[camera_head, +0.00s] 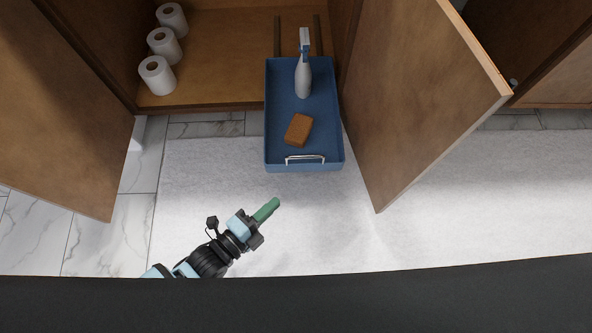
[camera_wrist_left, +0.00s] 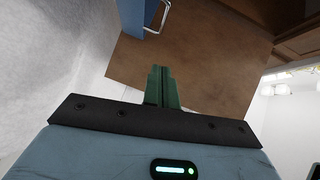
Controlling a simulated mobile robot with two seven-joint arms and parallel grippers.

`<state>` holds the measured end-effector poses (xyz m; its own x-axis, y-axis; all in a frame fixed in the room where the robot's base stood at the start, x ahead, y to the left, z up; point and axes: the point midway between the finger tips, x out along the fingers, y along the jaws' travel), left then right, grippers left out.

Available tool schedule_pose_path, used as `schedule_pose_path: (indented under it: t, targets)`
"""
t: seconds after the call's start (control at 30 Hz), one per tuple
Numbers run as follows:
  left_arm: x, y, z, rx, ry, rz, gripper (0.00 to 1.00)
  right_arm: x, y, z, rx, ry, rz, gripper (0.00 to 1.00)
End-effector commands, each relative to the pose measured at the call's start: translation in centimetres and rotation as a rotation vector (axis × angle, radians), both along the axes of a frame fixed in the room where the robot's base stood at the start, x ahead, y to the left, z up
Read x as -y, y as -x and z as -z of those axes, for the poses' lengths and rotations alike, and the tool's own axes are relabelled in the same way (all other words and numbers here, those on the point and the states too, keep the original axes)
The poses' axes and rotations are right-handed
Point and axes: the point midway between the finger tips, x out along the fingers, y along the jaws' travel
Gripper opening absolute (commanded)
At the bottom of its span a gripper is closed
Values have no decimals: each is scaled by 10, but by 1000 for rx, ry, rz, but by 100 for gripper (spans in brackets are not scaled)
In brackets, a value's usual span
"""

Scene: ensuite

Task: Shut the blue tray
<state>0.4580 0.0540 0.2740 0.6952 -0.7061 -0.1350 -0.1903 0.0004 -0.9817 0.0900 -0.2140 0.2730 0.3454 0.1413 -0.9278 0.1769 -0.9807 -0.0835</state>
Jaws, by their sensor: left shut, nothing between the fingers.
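The blue tray (camera_head: 284,155) is pulled out of the open wooden cabinet on two rails. A silver handle (camera_head: 305,158) is on its front. A spray bottle (camera_head: 303,78) stands in it and a brown block (camera_head: 298,130) lies nearer the front. My left gripper (camera_head: 272,206) is shut and empty, with green fingers, in front of the tray and a little left of the handle, apart from it. In the left wrist view, the green fingertips (camera_wrist_left: 160,75) are together, and the tray (camera_wrist_left: 131,14) with part of its handle (camera_wrist_left: 158,16) shows at the top. My right gripper is not in view.
The left cabinet door (camera_head: 60,120) and right cabinet door (camera_head: 425,95) stand open on both sides of the tray. Several toilet rolls (camera_head: 162,42) stand in the cabinet at left. A pale mat (camera_head: 215,180) covers the floor in front, clear of objects.

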Motion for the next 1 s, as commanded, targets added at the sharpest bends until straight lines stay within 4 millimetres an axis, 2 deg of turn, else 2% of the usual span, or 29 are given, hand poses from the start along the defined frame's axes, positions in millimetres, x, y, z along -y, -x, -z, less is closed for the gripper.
schedule_pose_path:
  t: [0.27, 0.77, 1.0]
  targets:
    - [9, -10, 2, -1, 3, -2, 0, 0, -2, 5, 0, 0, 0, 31]
    - [72, -72, 15, -3, 3, 0, 0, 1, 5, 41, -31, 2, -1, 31]
    - [71, -101, 21, -2, -1, 0, 0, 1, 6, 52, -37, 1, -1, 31]
